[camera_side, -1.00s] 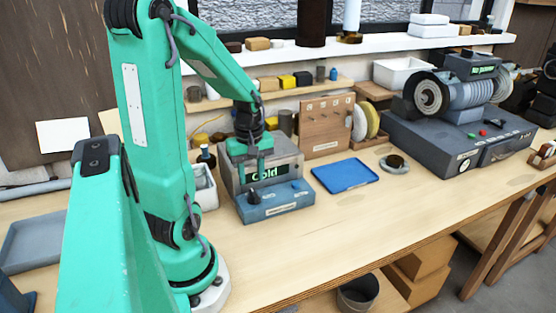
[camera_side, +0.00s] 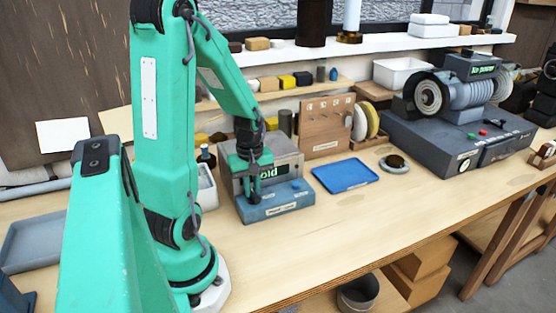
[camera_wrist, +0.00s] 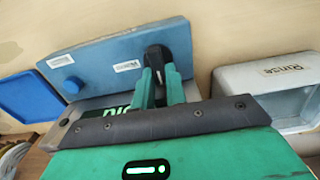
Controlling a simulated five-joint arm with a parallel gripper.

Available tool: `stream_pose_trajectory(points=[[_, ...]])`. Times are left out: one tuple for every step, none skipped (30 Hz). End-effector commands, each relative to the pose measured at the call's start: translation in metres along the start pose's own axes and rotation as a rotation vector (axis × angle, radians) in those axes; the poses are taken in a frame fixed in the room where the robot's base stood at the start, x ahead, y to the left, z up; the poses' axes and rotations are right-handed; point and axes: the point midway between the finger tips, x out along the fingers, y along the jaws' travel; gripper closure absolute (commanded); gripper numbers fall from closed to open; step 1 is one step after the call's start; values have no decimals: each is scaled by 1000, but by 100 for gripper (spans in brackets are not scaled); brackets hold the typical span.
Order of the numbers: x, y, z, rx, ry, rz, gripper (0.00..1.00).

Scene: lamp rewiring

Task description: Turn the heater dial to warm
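The heater (camera_side: 276,206) is a grey box with a blue front panel, which also shows in the wrist view (camera_wrist: 112,58). Its green display (camera_side: 268,172) is partly covered by my gripper; the visible letters end in "old". The black dial (camera_wrist: 156,58) sits on the blue panel and carries a white mark. My gripper (camera_side: 252,190) points down at the dial. In the wrist view its two green fingers (camera_wrist: 159,78) are apart, one on each side of the dial's near part. Whether they touch it is unclear.
A blue button (camera_wrist: 75,85) is on the same panel. A blue tray (camera_side: 345,176) lies right of the heater. A white bin (camera_wrist: 268,88) labelled "Rinse" stands close on the other side. The bench front (camera_side: 300,245) is clear.

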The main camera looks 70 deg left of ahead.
Motion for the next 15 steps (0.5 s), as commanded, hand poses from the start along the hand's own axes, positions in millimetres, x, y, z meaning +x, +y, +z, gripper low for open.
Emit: stream_pose_trajectory(points=[[0,0,0,0,0,0,100],[0,0,0,0,0,0,100],[0,0,0,0,0,0,100],[0,0,0,0,0,0,100],[0,0,0,0,0,0,100],[0,0,0,0,0,0,100],[0,0,0,2,0,0,100],[0,0,0,3,0,0,100],[0,0,0,7,0,0,100],[0,0,0,11,0,0,100],[0,0,0,15,0,0,100],[0,0,0,22,0,0,100],[0,0,0,28,0,0,100],[0,0,0,37,0,0,100],[0,0,0,50,0,0,100]])
